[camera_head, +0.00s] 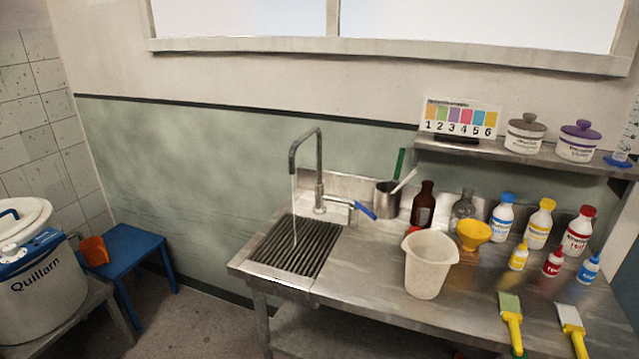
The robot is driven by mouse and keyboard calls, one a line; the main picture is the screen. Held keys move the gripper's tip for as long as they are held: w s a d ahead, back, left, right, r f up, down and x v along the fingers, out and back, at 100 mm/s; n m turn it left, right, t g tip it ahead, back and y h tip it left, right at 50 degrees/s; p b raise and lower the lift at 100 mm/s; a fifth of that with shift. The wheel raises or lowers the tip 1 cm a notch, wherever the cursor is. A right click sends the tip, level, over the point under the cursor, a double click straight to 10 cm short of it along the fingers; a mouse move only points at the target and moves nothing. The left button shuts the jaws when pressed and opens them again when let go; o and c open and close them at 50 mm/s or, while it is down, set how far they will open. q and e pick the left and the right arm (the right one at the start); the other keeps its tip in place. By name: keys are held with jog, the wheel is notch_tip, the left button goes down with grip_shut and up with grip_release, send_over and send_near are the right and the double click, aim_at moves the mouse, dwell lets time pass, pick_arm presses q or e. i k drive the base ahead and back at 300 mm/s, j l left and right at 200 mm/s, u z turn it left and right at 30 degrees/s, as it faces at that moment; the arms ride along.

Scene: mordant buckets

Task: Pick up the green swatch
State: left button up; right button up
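A small light-green flat piece (509,304), which looks like the green swatch, lies at the front right of the steel worktop. A yellow handle-like part joins its lower end and reaches toward the front edge. A similar piece with a pale, whitish top (570,318) and a yellow lower part lies to its right. I cannot tell whether the yellow parts are clips or handles. Neither of my grippers is in view.
Small dropper bottles, including a red one (552,262), stand behind the swatch. A sink with a running tap (318,180) is left. A shelf (480,148) overhangs the back.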

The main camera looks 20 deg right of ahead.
aim_at(510, 309)
jog(key=z, duration=1.75)
